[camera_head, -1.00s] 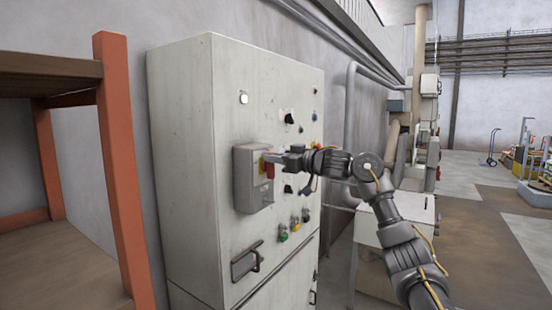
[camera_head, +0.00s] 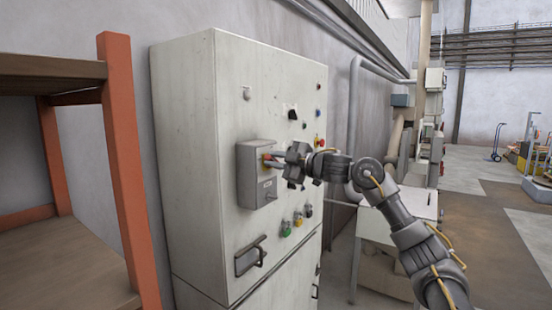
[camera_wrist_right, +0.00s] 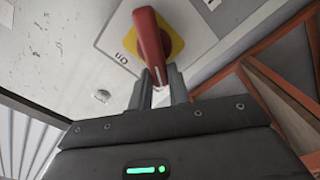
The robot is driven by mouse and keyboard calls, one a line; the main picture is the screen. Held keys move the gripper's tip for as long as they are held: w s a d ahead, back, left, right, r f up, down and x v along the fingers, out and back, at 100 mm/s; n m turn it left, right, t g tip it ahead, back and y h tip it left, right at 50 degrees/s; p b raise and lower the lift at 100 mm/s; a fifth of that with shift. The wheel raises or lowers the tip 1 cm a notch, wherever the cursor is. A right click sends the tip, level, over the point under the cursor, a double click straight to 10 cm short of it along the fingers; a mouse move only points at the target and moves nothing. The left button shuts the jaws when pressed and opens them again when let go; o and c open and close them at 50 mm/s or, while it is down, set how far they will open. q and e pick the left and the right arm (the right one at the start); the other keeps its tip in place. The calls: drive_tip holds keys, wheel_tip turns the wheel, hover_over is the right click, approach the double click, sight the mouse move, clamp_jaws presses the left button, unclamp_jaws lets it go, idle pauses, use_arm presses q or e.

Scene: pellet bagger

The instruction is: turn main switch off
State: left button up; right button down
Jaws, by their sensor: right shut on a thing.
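The main switch has a red handle (camera_wrist_right: 148,38) on a yellow plate (camera_wrist_right: 174,36). It sits on a grey box (camera_head: 248,178) on the front of the tall pale cabinet (camera_head: 190,150). My right gripper (camera_head: 279,161) reaches the handle from the right. In the right wrist view, my right gripper's fingers (camera_wrist_right: 163,90) are shut on the handle's end, and the handle runs up from them onto the yellow plate. In the head view the gripper hides part of the handle. My left gripper is not in view.
The cabinet front has a dull small lamp (camera_head: 247,93), several knobs and buttons such as a green one (camera_head: 286,229), and a door handle (camera_head: 250,257). A shelf with an orange post (camera_head: 126,170) stands at left. Open floor (camera_head: 480,220) lies at right.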

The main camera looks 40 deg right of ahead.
drive_tip(key=n, duration=0.1)
drive_tip(key=f+n, duration=0.1)
drive_tip(key=n, duration=0.1)
drive_tip(key=shift+s+a, duration=0.1)
drive_tip(key=shift+a, duration=0.1)
drive_tip(key=shift+f+n, duration=0.2)
drive_tip(key=shift+n, duration=0.75)
drive_tip(key=shift+f+n, duration=0.15)
drive_tip(key=shift+n, duration=0.8)
drive_tip(key=c, duration=1.3)
unclamp_jaws()
drive_tip(key=shift+b, duration=0.3)
